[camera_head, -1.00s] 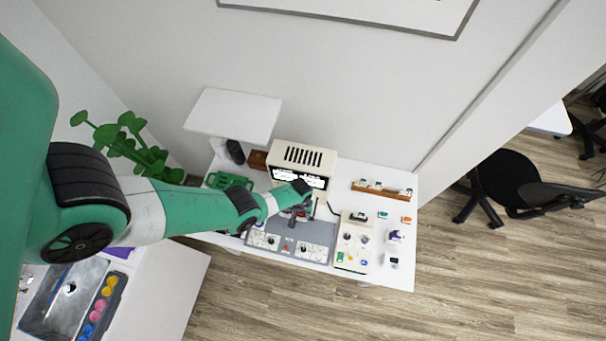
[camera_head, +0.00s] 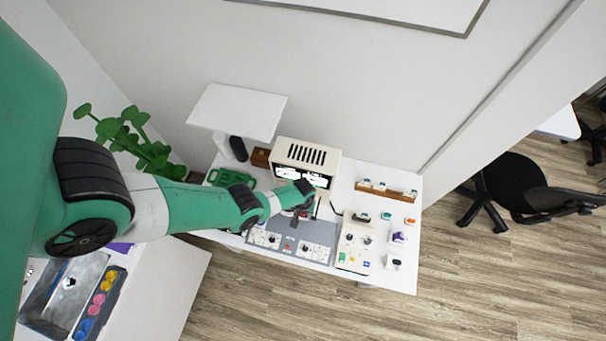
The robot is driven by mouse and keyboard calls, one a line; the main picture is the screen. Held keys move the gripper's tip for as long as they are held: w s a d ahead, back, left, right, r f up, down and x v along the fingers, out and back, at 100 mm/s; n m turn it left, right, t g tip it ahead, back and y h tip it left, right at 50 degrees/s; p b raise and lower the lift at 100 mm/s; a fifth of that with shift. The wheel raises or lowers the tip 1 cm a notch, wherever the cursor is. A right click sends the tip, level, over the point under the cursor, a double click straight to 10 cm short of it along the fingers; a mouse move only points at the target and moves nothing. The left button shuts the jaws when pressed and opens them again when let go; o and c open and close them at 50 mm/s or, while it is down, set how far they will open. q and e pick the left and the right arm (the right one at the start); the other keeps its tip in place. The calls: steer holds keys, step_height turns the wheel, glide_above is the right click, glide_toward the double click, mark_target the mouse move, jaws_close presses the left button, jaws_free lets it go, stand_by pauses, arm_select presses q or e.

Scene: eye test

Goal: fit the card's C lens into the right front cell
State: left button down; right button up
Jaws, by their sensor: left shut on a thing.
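My left arm reaches in from the left over the white table. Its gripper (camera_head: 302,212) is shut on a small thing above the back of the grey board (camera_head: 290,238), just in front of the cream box. The held thing is mostly hidden and too small to identify. The grey board carries a left white dial panel (camera_head: 264,239) and a right white dial panel (camera_head: 313,251). The cream box (camera_head: 306,158) has a lit white front with dark marks, too small to read and partly covered by my arm. I cannot make out a C lens or which cell is right front.
A beige panel (camera_head: 354,257) with knobs and coloured pieces stands right of the board. A wooden rack (camera_head: 398,194) holds small pieces behind it. Several small coloured items, one purple (camera_head: 398,239), lie along the right edge. A green case (camera_head: 229,178) and plant (camera_head: 135,140) are left.

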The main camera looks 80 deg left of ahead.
arm_select(q)
steer(key=shift+f+b, duration=0.6)
steer(key=shift+f, duration=0.1)
steer(key=shift+f, duration=0.15)
steer(key=shift+c, duration=1.6)
jaws_free()
